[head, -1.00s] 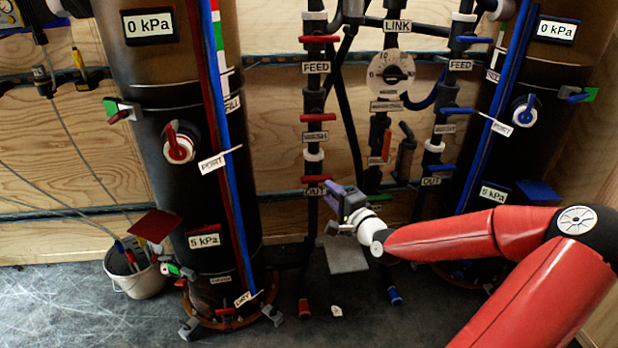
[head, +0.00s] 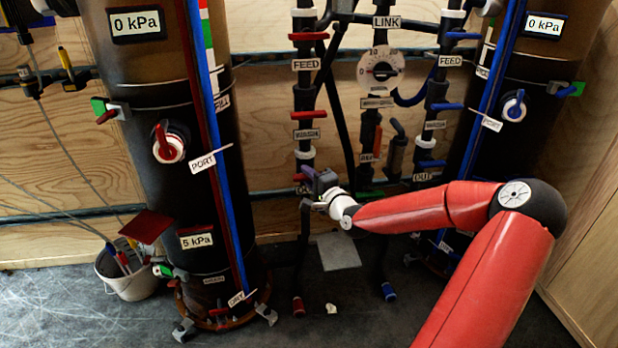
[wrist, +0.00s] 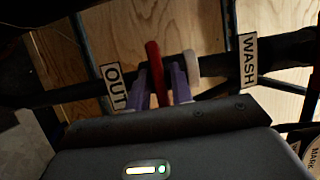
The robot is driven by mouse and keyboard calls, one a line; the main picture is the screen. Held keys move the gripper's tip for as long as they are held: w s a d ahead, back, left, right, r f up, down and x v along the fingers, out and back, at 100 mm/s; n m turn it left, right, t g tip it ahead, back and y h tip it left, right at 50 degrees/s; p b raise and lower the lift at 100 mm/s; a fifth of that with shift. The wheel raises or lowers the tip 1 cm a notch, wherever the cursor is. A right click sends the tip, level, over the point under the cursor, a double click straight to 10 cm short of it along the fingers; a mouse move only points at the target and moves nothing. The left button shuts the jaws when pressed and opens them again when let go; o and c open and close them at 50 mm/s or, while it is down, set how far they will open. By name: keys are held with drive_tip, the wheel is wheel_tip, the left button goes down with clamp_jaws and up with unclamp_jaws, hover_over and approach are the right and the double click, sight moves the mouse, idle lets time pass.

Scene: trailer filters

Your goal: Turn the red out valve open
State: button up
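The red out valve handle (wrist: 157,72) stands across the dark pipe beside the OUT label (wrist: 114,86) in the wrist view. My gripper (wrist: 163,82) has its two purple fingers on either side of this handle, with the handle's end sticking out past them. The gap around the handle is narrow, and I cannot tell whether the fingers press on it. In the head view my gripper (head: 309,180) is at the lower part of the left pipe. The red out handle (head: 299,177) shows partly there, the rest hidden by the gripper.
The red WASH handle (head: 308,115) and red FEED handle (head: 308,36) are higher on the same pipe. The left tank (head: 160,220) stands close on the left. The LINK dial (head: 380,70) and a blue-handled pipe (head: 432,163) are to the right.

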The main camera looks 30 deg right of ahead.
clamp_jaws()
